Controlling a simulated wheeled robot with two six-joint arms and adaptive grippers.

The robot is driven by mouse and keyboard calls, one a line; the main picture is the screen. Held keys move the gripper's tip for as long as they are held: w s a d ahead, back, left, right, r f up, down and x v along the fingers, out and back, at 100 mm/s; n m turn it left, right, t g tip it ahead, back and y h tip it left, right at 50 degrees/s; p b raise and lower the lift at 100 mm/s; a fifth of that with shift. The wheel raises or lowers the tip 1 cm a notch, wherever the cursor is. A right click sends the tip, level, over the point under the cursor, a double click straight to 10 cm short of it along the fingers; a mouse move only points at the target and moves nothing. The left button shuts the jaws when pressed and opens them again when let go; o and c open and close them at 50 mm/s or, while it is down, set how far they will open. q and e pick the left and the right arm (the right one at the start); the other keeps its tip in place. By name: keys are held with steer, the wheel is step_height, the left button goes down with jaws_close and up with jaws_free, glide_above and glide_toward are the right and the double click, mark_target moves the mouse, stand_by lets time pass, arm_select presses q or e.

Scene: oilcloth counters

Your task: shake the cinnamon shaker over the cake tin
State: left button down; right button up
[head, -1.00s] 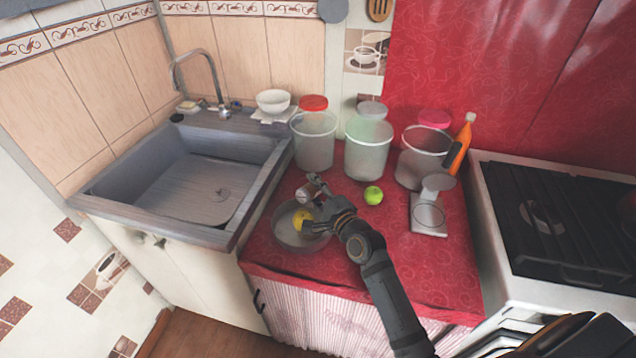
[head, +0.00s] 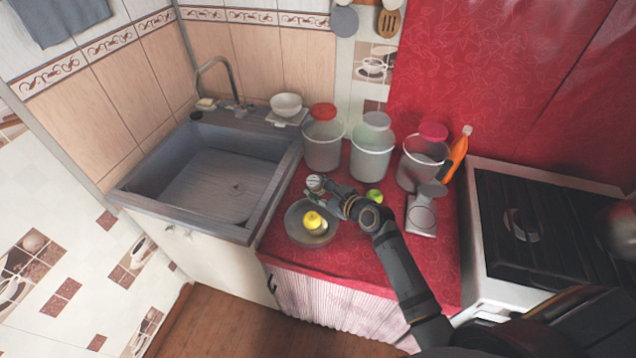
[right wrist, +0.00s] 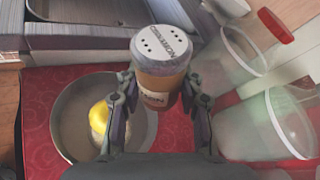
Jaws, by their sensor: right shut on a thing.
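My right gripper (head: 324,194) is shut on the cinnamon shaker (head: 315,182), which has a pale lid with holes and an amber body. In the right wrist view the shaker (right wrist: 163,65) stands between the fingers of my right gripper (right wrist: 160,100), its lid and the word cinnamon facing the camera. The round grey cake tin (head: 294,233) stands on the red counter, with the shaker held near its back rim. The tin (right wrist: 66,128) is left of the shaker in the right wrist view. A lemon (head: 312,219) lies inside it. My left gripper is out of view.
Several clear containers (head: 371,158) stand along the back. A green fruit (head: 374,196) lies close to my right gripper. A scale (head: 422,218) stands further right, before the stove (head: 545,235). The sink (head: 215,185) is left. The red counter's front strip is clear.

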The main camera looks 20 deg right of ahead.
steer(key=r+p, duration=0.1)
steer(key=d+r+m+y+p, duration=0.1)
steer(key=p, duration=0.1)
steer(key=w+r+m+g+p, duration=0.1)
steer(key=p, duration=0.1)
steer(key=shift+d+r, duration=0.2)
steer(key=shift+r, duration=0.1)
steer(key=shift+w+d+r+m+g+y+p, duration=0.15)
steer(key=shift+d+r+m+g+y+p, duration=0.2)
steer(key=shift+m+p, duration=0.4)
steer(key=shift+a+f, duration=0.1)
steer(key=shift+a, duration=0.05)
